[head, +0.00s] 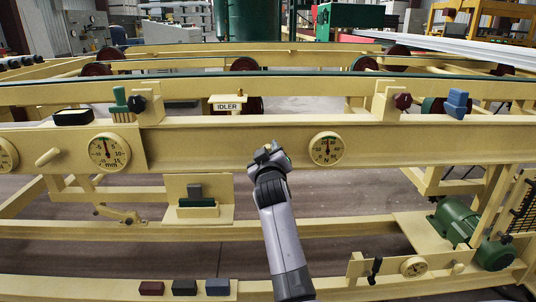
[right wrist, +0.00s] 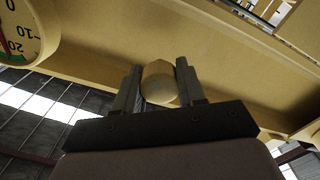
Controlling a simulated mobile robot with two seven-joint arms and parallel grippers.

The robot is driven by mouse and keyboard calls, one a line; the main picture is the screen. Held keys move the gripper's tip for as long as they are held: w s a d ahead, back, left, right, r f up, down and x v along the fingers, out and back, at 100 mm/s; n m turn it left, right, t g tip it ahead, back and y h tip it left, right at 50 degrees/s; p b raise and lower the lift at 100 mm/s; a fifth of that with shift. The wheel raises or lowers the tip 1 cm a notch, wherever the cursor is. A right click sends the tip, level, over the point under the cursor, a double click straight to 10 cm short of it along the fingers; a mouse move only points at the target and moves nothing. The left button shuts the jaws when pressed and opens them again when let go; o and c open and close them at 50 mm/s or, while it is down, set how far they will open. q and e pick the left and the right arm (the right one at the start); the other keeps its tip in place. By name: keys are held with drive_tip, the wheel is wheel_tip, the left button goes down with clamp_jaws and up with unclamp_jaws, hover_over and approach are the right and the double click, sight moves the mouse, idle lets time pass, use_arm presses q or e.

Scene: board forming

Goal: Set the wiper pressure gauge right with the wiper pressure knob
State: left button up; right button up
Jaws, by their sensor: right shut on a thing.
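My right gripper (head: 268,152) is on the front of the cream beam (head: 230,148). In the right wrist view its two fingers stand either side of a round cream knob (right wrist: 160,82) and are shut on it. The gripper hides that knob in the head view. A round white gauge (head: 326,149) sits on the beam just right of the gripper, its needle roughly upright; the exact reading is too small to tell. A gauge (right wrist: 22,38) with a red mark shows partly, cut off, at the upper left of the right wrist view. My left gripper is not in view.
Another gauge marked mm (head: 109,152) and a cream handle (head: 48,157) are farther left. An IDLER sign (head: 227,107) is above the beam. Coloured blocks (head: 184,287) lie on the lower rail. A green motor (head: 456,222) is at right.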

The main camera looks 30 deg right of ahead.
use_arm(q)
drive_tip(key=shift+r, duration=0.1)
use_arm(e)
drive_tip(key=shift+f+m, duration=0.1)
drive_tip(key=shift+m, duration=0.2)
drive_tip(key=o, duration=1.1)
drive_tip(key=shift+c, duration=0.2)
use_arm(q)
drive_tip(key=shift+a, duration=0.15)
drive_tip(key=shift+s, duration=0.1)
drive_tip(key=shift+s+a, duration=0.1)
use_arm(e)
drive_tip(key=shift+s, duration=0.1)
